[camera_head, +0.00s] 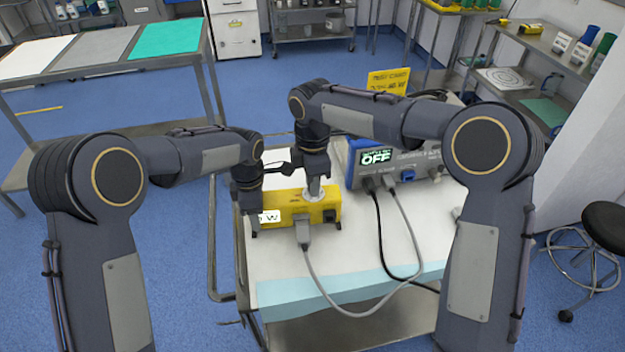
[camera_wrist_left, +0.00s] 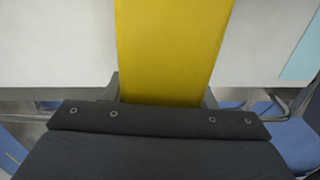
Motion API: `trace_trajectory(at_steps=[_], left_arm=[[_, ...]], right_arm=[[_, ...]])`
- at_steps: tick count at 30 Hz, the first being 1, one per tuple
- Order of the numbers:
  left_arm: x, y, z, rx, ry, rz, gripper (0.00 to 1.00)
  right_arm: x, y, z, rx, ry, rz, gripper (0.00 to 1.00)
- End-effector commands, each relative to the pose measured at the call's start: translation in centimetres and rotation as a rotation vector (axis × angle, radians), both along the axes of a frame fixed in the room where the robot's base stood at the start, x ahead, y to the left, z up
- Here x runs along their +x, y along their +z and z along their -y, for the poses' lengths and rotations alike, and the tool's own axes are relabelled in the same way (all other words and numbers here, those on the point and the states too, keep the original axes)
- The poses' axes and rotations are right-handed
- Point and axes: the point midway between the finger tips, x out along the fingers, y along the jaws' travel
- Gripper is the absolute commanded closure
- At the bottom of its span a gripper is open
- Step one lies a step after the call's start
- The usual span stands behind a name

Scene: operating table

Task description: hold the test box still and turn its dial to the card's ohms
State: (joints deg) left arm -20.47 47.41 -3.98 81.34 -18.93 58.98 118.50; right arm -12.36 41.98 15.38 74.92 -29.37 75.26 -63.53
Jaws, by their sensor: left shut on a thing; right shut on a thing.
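The yellow test box (camera_head: 293,214) lies on the white-topped cart in the head view. A white label with partly hidden black print is at its left end. My left gripper (camera_head: 250,222) is shut on the box's left end; in the left wrist view the yellow box (camera_wrist_left: 172,50) runs away between the fingers. My right gripper (camera_head: 315,190) points down at the box top and is shut on the pale dial (camera_head: 316,196), which it mostly hides. The yellow card (camera_head: 389,82) stands behind the analyser; its print is too small to read.
The analyser (camera_head: 400,160) on the cart shows "OFF" on its screen. A grey cable (camera_head: 312,268) loops from the box's front to the analyser, and a black cable (camera_head: 380,240) hangs beside it. A stool (camera_head: 605,228) stands at right.

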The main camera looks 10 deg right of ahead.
Motion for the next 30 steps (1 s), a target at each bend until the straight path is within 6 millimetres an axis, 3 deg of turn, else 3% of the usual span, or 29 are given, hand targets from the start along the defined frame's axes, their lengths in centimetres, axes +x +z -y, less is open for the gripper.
trace_trajectory(at_steps=[2, 3, 5, 13, 17, 30], left_arm=[[0.0, 0.0, 0.0, 0.001, 0.001, 0.0, 0.82], [0.0, 0.0, 0.0, 0.001, 0.001, 0.0, 0.82], [0.0, 0.0, 0.0, 0.001, 0.001, 0.0, 0.82], [0.0, 0.0, 0.0, 0.0, 0.001, 0.0, 0.82], [0.0, 0.0, 0.0, 0.0, 0.0, 0.0, 0.82], [0.0, 0.0, 0.0, 0.0, 0.0, 0.0, 0.82]], right_arm=[[0.0, 0.1, 0.0, 0.0, -0.001, 0.001, 0.99], [0.0, 0.1, 0.0, 0.0, -0.001, 0.001, 0.73], [0.0, 0.1, 0.0, 0.0, -0.001, 0.001, 0.67], [0.0, 0.1, 0.0, 0.0, -0.002, 0.001, 0.67], [0.1, 1.3, 0.0, 0.0, -0.002, 0.003, 0.67], [0.1, 9.9, 0.0, 0.002, -0.002, 0.004, 0.67]])
